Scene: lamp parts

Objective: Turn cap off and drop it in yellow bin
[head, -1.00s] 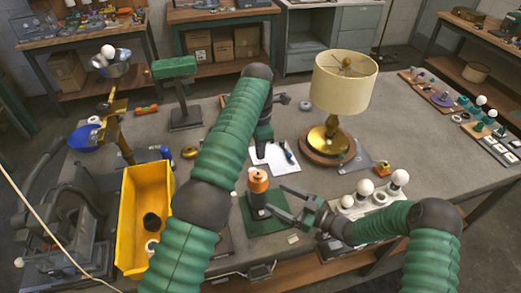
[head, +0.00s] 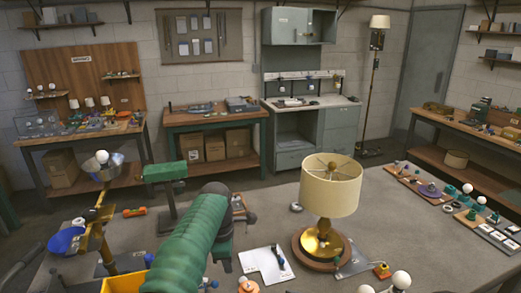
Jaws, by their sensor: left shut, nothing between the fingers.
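The orange cap (head: 248,286) shows only as a small piece at the bottom edge; what it sits on is out of frame. The yellow bin (head: 122,284) is cut off at the lower left, with only its far end showing and its inside hidden. My left gripper (head: 224,262) points down above the table at the end of the green arm, left of the white papers. It is shut and empty, apart from the cap and right of the bin. My right gripper is out of view.
A lamp with a cream shade (head: 331,185) stands on the grey table (head: 405,235). White papers (head: 265,262) lie left of it. A green-topped stand (head: 166,171), a blue bowl (head: 66,240) and a brass arm (head: 98,215) are at the left. A white bulb (head: 401,280) is at the lower right.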

